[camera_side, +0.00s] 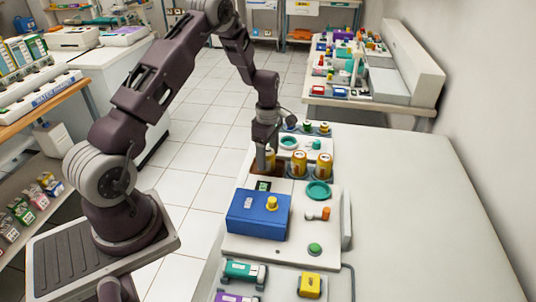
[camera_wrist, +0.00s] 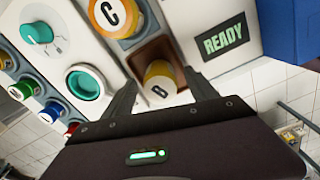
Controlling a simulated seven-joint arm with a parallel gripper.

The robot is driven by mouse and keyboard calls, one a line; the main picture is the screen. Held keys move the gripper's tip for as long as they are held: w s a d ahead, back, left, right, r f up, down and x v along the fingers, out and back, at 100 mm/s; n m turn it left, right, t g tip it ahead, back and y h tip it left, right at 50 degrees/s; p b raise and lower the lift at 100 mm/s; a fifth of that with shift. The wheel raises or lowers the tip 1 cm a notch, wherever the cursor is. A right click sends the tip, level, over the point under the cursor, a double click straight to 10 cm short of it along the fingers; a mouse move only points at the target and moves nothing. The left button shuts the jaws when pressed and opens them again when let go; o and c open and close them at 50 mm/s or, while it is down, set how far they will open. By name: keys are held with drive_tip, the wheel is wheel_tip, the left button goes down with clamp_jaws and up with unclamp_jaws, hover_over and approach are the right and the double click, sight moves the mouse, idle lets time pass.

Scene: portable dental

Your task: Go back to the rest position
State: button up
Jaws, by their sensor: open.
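My gripper (camera_side: 266,149) is at the far left end of the white dental unit, pointing down. In the wrist view my gripper (camera_wrist: 160,79) has its two fingers spread apart. A yellow canister with a white top marked "B" (camera_wrist: 159,84) shows between the fingers, standing in a brown square recess (camera_wrist: 148,51). In the side view this canister (camera_side: 269,161) is right under my gripper, partly covered by it. The wrist view does not clearly show whether the fingers touch it.
Two more yellow canisters, (camera_side: 299,164) and (camera_side: 324,166), stand to the right; one is marked "C" (camera_wrist: 113,15). A READY display (camera_wrist: 224,40), a blue box (camera_side: 258,215) and a teal round dish (camera_side: 318,190) are nearby. The white table (camera_side: 420,220) is clear at right.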

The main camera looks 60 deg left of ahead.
wheel_tip(320, 180, up, 7)
drive_tip(key=shift+f, duration=0.1)
drive_tip(key=s+d+r+m+t, duration=0.1)
drive_tip(key=s+d+r+m, duration=0.4)
drive_tip(key=r, duration=0.4)
drive_tip(key=s+d+r+m+t, duration=0.1)
drive_tip(key=s+d+r+m, duration=0.1)
drive_tip(key=d+r+m, duration=0.55)
drive_tip(key=s+d+r+m+t, duration=0.1)
drive_tip(key=s+d+r+m, duration=0.2)
drive_tip(key=s, duration=0.7)
drive_tip(key=s+d+r+m+t, duration=0.2)
drive_tip(key=s+d+r+m, duration=0.1)
drive_tip(key=s+m, duration=0.5)
drive_tip(key=shift+s+d+t, duration=0.3)
drive_tip(key=shift+s+d, duration=0.15)
drive_tip(key=shift+s, duration=0.45)
